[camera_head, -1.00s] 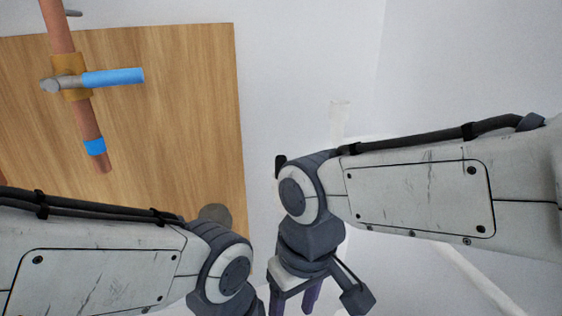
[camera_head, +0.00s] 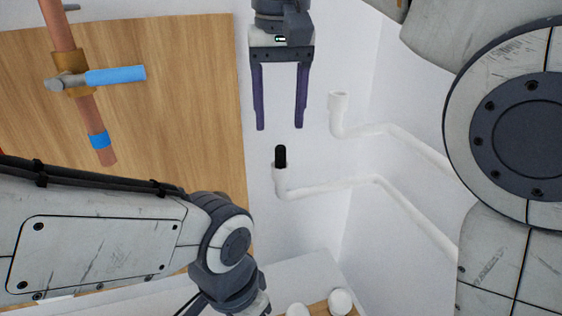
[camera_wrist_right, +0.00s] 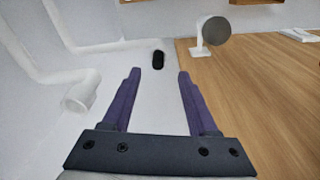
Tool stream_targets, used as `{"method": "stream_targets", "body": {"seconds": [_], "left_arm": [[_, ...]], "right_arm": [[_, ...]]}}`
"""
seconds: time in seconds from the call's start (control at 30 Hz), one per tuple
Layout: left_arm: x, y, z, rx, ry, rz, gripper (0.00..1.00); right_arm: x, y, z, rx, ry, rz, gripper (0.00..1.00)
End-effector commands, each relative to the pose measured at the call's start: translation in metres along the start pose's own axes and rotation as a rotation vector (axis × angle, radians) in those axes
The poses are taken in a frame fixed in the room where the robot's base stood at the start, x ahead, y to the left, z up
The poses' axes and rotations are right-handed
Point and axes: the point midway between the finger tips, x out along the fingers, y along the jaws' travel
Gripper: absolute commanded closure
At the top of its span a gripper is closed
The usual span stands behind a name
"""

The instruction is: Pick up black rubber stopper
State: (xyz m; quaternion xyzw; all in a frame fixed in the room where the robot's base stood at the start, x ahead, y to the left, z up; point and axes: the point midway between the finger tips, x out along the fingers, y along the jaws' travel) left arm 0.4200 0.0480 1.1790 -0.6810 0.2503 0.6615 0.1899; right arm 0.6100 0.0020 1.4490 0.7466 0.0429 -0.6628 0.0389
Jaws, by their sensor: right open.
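The black rubber stopper (camera_head: 281,156) sits upright in the open end of the lower white pipe (camera_head: 281,181) in the head view. In the right wrist view the stopper (camera_wrist_right: 159,59) shows beyond the fingertips, roughly midway between them. My right gripper (camera_head: 281,128) is open and empty, its purple fingers pointing toward the stopper with a visible gap. The right gripper (camera_wrist_right: 156,72) also shows open in the right wrist view. My left arm is at the lower left of the head view; its fingers are out of the picture.
A second white pipe (camera_head: 340,112) with an open end stands right of the right gripper. A wooden board (camera_head: 190,110) with a copper pipe (camera_head: 102,145) and blue-handled valve (camera_head: 115,75) is at left. Round white objects (camera_head: 341,300) lie at the bottom. A grey disc (camera_wrist_right: 216,31) shows in the wrist view.

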Motion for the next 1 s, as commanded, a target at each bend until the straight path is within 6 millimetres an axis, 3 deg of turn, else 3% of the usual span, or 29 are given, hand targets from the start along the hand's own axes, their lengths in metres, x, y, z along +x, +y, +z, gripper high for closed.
{"method": "stream_targets", "body": {"seconds": [0.6, 0.9, 1.0], "left_arm": [[-0.002, 0.0, 0.0, 0.0, 0.0, 0.0, 0.47], [-0.002, 0.0, 0.0, 0.0, 0.0, 0.0, 0.47], [-0.002, 0.0, 0.0, 0.0, 0.0, 0.0, 0.47]], "right_arm": [[0.07, 0.003, -0.006, -0.002, 0.0, -0.001, 0.41], [0.074, 0.003, -0.006, -0.001, 0.002, -0.002, 0.41], [0.074, 0.003, -0.006, -0.002, 0.002, -0.002, 0.79]]}}
